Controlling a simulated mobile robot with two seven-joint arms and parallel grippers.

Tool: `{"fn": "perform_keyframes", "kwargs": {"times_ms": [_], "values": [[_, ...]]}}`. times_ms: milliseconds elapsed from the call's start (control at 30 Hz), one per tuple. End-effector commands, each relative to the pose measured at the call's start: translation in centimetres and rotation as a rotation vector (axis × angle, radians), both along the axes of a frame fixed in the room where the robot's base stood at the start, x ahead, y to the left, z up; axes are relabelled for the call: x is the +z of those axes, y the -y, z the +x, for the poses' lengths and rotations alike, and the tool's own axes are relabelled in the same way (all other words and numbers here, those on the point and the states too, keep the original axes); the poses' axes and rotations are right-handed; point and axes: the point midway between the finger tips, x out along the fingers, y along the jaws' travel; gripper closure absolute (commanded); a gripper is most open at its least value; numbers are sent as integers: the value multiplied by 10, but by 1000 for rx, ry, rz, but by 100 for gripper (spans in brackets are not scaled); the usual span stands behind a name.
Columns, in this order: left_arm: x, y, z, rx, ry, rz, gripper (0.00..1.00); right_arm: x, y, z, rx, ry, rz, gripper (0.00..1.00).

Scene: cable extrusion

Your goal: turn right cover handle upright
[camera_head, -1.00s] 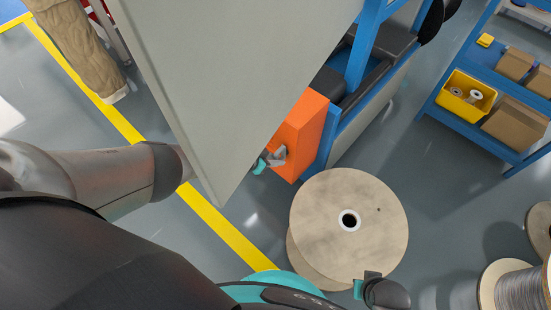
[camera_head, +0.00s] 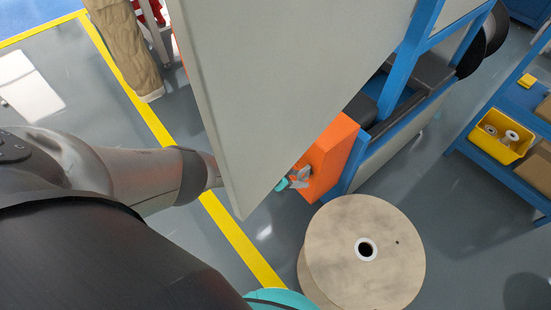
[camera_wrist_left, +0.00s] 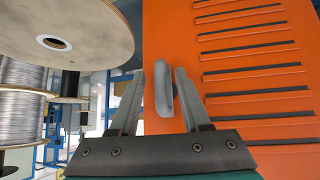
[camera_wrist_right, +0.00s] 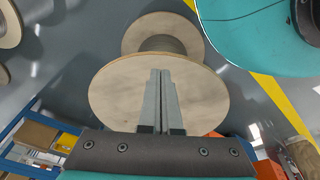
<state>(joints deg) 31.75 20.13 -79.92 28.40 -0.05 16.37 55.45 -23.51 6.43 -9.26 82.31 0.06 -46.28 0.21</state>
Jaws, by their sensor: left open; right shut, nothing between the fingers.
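The orange cover (camera_head: 330,155) is on the blue-framed machine, partly behind a large grey panel in the head view. My left gripper (camera_head: 297,178) is at the cover's lower left side there. In the left wrist view the slotted orange cover (camera_wrist_left: 235,30) fills the right side, and a grey handle (camera_wrist_left: 164,88) stands out from it, long way up and down in that picture. The handle is between the open fingers of my left gripper (camera_wrist_left: 160,72), with gaps visible on both sides. My right gripper (camera_wrist_right: 160,75) is shut and empty in the right wrist view.
The grey panel (camera_head: 290,80) hangs in front of the machine, close to my left arm. A wooden spool (camera_head: 365,245) stands on the floor below the cover. A blue shelf (camera_head: 490,160) with a yellow bin (camera_head: 502,143) is at right. Open floor lies between spool and shelf.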

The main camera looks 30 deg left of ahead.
Motion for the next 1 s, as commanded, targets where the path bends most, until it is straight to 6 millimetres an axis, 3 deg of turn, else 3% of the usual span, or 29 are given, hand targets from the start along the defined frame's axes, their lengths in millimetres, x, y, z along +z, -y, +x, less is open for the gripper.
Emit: {"fn": "perform_keyframes", "kwargs": {"times_ms": [600, 1000], "values": [[25, -13, -19, 1, -1, 0, 53, -35, 31, -36, 4, -3, -32, 100], [43, -23, -33, 1, 0, -1, 53, -43, 54, -71, 4, -10, -50, 100]]}}
